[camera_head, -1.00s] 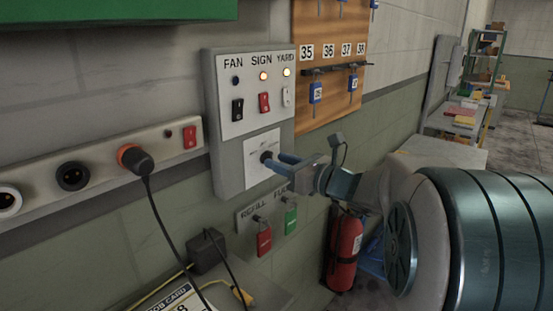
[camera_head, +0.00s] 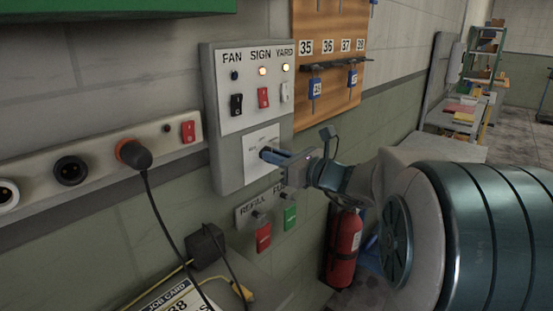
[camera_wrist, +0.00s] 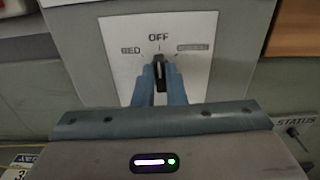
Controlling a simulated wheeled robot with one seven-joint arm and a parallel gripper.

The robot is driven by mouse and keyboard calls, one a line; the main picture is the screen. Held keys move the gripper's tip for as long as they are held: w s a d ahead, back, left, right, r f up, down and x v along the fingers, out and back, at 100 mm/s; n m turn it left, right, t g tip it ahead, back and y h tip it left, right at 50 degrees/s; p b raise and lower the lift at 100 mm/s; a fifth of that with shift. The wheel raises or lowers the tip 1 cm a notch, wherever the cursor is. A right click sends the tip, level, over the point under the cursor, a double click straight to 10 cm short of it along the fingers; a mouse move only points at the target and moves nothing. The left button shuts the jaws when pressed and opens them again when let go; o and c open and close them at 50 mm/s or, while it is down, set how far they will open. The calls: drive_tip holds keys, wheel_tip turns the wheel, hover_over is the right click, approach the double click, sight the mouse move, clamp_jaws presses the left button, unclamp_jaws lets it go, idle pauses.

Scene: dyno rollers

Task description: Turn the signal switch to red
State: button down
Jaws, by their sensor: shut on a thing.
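The signal switch is a black knob (camera_wrist: 160,75) on a white plate (camera_wrist: 200,30) in the wrist view. The plate reads RED at left, OFF at top and a greyed label at right. The knob stands nearly upright, pointing about at OFF. My gripper (camera_wrist: 160,88) is shut on the knob, with a blue finger on each side of it. In the head view my gripper (camera_head: 268,155) reaches in from the right to the white plate (camera_head: 255,143) low on the grey switch box, and covers most of the knob.
Above the plate are the FAN, SIGN and YARD switches (camera_head: 263,97); the SIGN and YARD lamps glow. A socket strip (camera_head: 100,157) with a black plug is at left. A key board (camera_head: 330,60) is at upper right.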

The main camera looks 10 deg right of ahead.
drive_tip(key=n+b, duration=0.3)
drive_tip(key=b, duration=0.1)
drive_tip(key=n+b, duration=0.3)
drive_tip(key=b, duration=0.2)
drive_tip(key=n+b, duration=0.3)
drive_tip(key=b, duration=0.2)
drive_tip(key=shift+s+a+f, duration=0.1)
drive_tip(key=shift+a+f, duration=0.1)
drive_tip(key=shift+f, duration=0.05)
drive_tip(key=shift+r+n+b, duration=0.1)
drive_tip(key=shift+n+b, duration=0.3)
drive_tip(key=c, duration=1.5)
unclamp_jaws()
drive_tip(key=v, duration=1.4)
drive_tip(key=shift+r, duration=0.1)
